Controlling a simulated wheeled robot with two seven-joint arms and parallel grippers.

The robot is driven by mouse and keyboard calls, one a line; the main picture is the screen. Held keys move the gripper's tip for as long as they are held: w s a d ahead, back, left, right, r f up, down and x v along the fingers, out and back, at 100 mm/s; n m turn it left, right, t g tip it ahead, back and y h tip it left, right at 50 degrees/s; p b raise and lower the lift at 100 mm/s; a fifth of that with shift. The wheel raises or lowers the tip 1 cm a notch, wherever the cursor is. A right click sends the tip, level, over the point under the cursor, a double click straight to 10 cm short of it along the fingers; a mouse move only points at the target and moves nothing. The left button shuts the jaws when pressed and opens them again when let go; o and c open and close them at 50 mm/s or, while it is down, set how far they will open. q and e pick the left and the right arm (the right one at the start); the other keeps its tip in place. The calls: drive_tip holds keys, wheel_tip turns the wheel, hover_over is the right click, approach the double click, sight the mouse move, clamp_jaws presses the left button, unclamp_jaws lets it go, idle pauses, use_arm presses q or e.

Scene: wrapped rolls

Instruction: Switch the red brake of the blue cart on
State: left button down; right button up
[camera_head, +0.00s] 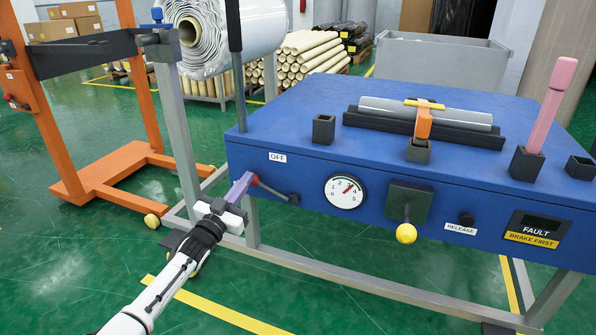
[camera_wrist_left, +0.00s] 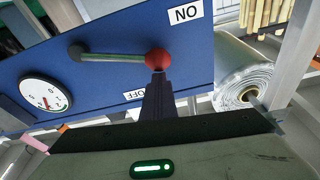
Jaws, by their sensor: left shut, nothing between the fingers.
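The blue cart (camera_head: 290,130) fills the right half of the head view. On its front panel the brake lever (camera_head: 276,191) runs up and left from its pivot to a red knob (camera_head: 253,179). In the left wrist view the red knob (camera_wrist_left: 158,58) lies between the ON label (camera_wrist_left: 185,13) and the OFF label (camera_wrist_left: 134,95); that picture is turned over. My left gripper (camera_head: 246,182) is shut and empty. Its fingertips (camera_wrist_left: 158,76) are right at the knob, on its OFF-label side; whether they touch I cannot tell. My right gripper is not in view.
The panel also carries a gauge (camera_head: 344,191), a yellow-knobbed lever (camera_head: 406,233), a RELEASE button (camera_head: 466,219) and a display (camera_head: 537,230) reading FAULT, BRAKE FIRST. A dark post (camera_head: 235,70) rises at the cart's left corner. An orange frame (camera_head: 120,165) stands left.

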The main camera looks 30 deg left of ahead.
use_arm(q)
drive_tip(key=shift+s+a+f, duration=0.1)
drive_tip(key=shift+f, duration=0.2)
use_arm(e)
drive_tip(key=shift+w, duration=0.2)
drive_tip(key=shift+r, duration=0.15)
